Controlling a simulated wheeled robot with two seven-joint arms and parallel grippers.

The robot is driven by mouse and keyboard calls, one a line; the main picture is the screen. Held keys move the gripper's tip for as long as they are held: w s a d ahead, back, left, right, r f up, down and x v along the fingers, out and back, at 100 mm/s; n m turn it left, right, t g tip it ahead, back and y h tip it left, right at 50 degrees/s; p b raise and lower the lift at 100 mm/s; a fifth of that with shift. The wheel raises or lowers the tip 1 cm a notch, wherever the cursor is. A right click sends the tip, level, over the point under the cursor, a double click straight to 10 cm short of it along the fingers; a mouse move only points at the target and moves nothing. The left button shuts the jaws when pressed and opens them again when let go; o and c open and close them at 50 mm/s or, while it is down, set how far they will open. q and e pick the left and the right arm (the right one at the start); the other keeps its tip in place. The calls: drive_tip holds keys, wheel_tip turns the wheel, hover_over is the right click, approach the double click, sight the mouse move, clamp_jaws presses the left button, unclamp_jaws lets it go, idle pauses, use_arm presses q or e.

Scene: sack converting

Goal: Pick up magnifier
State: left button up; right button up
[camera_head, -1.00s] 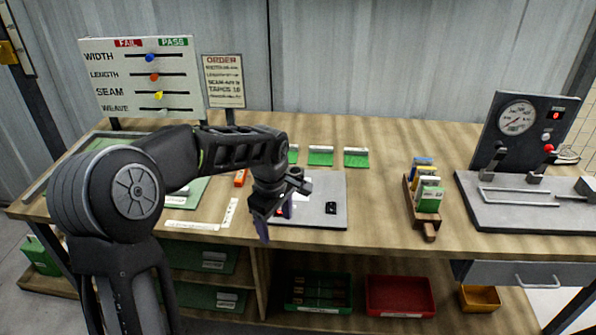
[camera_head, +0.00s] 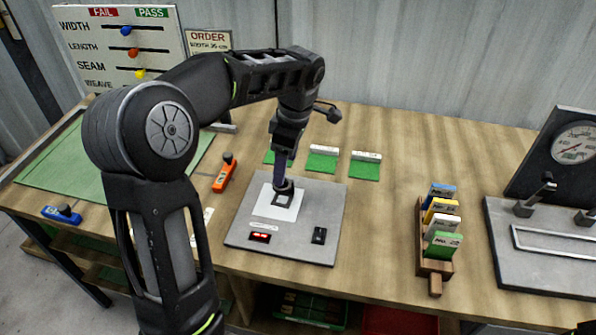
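A small dark square-framed object (camera_head: 284,199), which looks like the magnifier, stands on the white square of a grey plate (camera_head: 321,208). My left gripper (camera_head: 281,182) reaches down from above, with its fingertips at the top of this object. The gripper partly hides the object, and its finger gap is too small and dark to make out, so I cannot tell whether it grips the object.
The plate has a red display (camera_head: 260,237) and a black switch (camera_head: 319,235). An orange-handled tool (camera_head: 224,173) lies left of it, and green swatches (camera_head: 322,161) behind. A wooden card holder (camera_head: 434,265) and a gauge press (camera_head: 545,245) stand right. Bare tabletop lies between plate and holder.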

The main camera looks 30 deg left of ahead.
sight(287, 189)
use_arm(q)
drive_tip(key=shift+s+r, duration=0.1)
drive_tip(key=shift+s, duration=0.05)
drive_tip(key=shift+a+f, duration=0.2)
drive_tip(key=shift+f, duration=1.1)
drive_tip(key=shift+f+p, duration=0.5)
drive_tip(key=shift+f, duration=0.05)
drive_tip(key=f, duration=0.2)
drive_tip(key=f+p, duration=0.1)
drive_tip(key=f, duration=0.1)
drive_tip(key=shift+s+a, duration=0.1)
drive_tip(key=shift+a, duration=0.2)
